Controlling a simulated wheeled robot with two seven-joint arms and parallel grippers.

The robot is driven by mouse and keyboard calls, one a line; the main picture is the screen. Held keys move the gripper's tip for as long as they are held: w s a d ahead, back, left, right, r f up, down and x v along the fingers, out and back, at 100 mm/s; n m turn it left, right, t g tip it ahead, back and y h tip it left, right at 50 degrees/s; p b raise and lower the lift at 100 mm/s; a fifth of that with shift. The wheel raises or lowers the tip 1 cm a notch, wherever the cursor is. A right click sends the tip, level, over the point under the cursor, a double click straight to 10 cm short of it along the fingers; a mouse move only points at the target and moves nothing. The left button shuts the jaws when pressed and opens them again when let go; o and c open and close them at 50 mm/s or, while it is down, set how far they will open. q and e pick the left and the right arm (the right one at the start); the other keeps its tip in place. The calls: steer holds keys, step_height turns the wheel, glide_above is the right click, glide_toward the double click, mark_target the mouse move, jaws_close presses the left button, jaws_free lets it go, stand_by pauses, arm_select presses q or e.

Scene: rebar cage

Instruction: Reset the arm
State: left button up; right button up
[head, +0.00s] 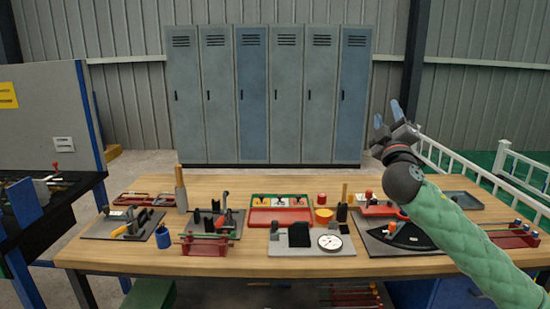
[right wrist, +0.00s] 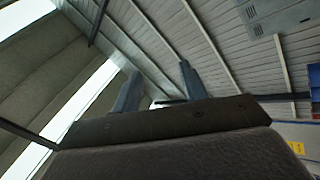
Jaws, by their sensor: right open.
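My right arm (head: 465,235), in a green padded sleeve, comes in from the lower right in the head view. Its gripper (head: 387,115) is raised above the right end of the workbench, pointing up. In the right wrist view the two fingers of the right gripper (right wrist: 158,90) stand apart with nothing between them. Behind them are only the wall and roof. My left arm and gripper are not in view.
A wooden workbench (head: 225,265) carries a red tray (head: 283,217), a dial gauge (head: 330,242), a red rack (head: 206,246) and several fixtures. Lockers (head: 268,95) stand behind it. A white railing (head: 470,170) is at right, a dark side bench (head: 50,215) at left. Air above the workbench is clear.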

steer(key=s+a+f+m+g, duration=0.2)
steer(key=s+f+g, duration=0.2)
steer(key=f, duration=0.8)
steer(key=s+a+f+m+g, duration=0.2)
steer(key=s+f+g, duration=0.25)
steer(key=f, duration=0.75)
steer(key=s+a+f+m+g, duration=0.2)
steer(key=s+f+g, duration=0.25)
steer(key=f, duration=0.75)
arm_select(q)
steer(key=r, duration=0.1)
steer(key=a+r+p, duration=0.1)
steer(key=p, duration=0.1)
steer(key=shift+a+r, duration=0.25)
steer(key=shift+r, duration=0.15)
arm_select(e)
steer(key=s+a+f+g+y, duration=0.1)
steer(key=s+a+f+g, duration=0.1)
steer(key=s+f, duration=0.7)
steer(key=s+a+f+m+g+y, duration=0.1)
steer(key=s+a+f+g, duration=0.2)
steer(key=s+f, duration=0.7)
steer(key=s+a+f+m+g+y, duration=0.1)
steer(key=s+a+f+g+y, duration=0.1)
steer(key=s+f, duration=0.8)
steer(key=s+a+g, duration=0.1)
steer(key=s+g, duration=0.1)
steer(key=s, duration=0.4)
steer(key=shift+s, duration=0.4)
steer(key=shift+a, duration=0.1)
